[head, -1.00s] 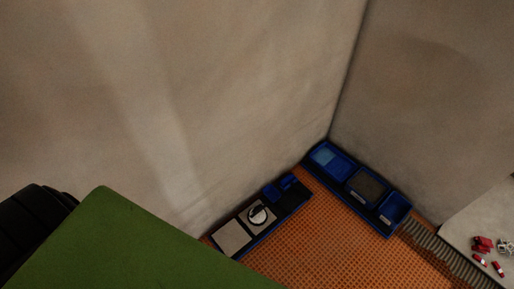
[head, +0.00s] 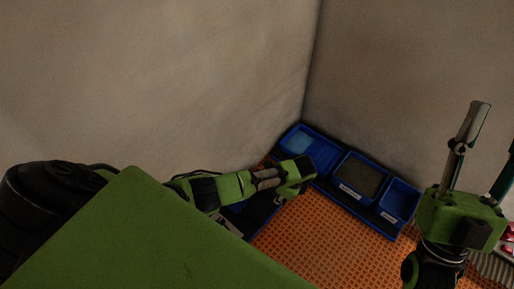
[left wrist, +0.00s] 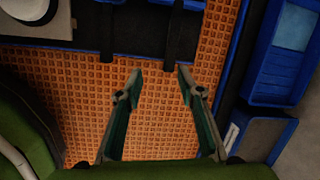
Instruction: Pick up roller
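I cannot make out a roller in either current view. My left gripper (head: 298,178) reaches in from the left in the head view, over the gap between two dark racks. Its fingers (left wrist: 161,83) show in the left wrist view, apart and empty, above the orange floor. My right gripper (head: 497,128) is raised at the right of the head view, its fingers apart with nothing between them. The rack (head: 330,180) in the corner holds a light-blue-lined tray, a dark-filled tray and a blue bin. The light-blue tray also shows in the left wrist view (left wrist: 295,28).
The other rack (head: 262,215) runs along the left wall, partly hidden by my left arm. Orange waffled floor matting (head: 320,238) is clear between the racks. Walls meet behind the corner rack. Small red items (head: 508,232) at the right edge are partly hidden by my right gripper.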

